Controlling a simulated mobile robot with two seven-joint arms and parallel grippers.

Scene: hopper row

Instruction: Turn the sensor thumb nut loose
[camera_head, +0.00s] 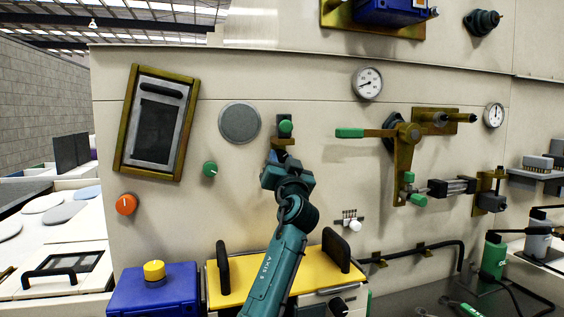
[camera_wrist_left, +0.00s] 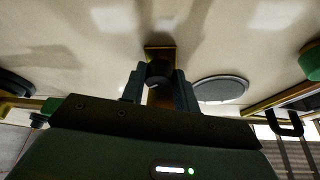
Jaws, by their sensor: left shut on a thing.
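A sensor with a green round face (camera_head: 285,127) sits on a small brass bracket (camera_head: 290,141) on the beige wall panel. My left gripper (camera_head: 275,160) is just below it, its fingers largely hidden by my arm in the head view. In the left wrist view my left gripper (camera_wrist_left: 159,88) has a finger on each side of a dark round knob (camera_wrist_left: 158,72), which appears to be the thumb nut, in front of the brass bracket (camera_wrist_left: 160,53). The gripper is shut on it. How far the nut is turned cannot be told. My right gripper is not in view.
A grey disc (camera_head: 239,122) and a green knob (camera_head: 210,169) are left of the sensor. A green-handled lever (camera_head: 350,133) reaches in from the right. A yellow panel with black handles (camera_head: 318,262) and a blue box (camera_head: 150,293) are below.

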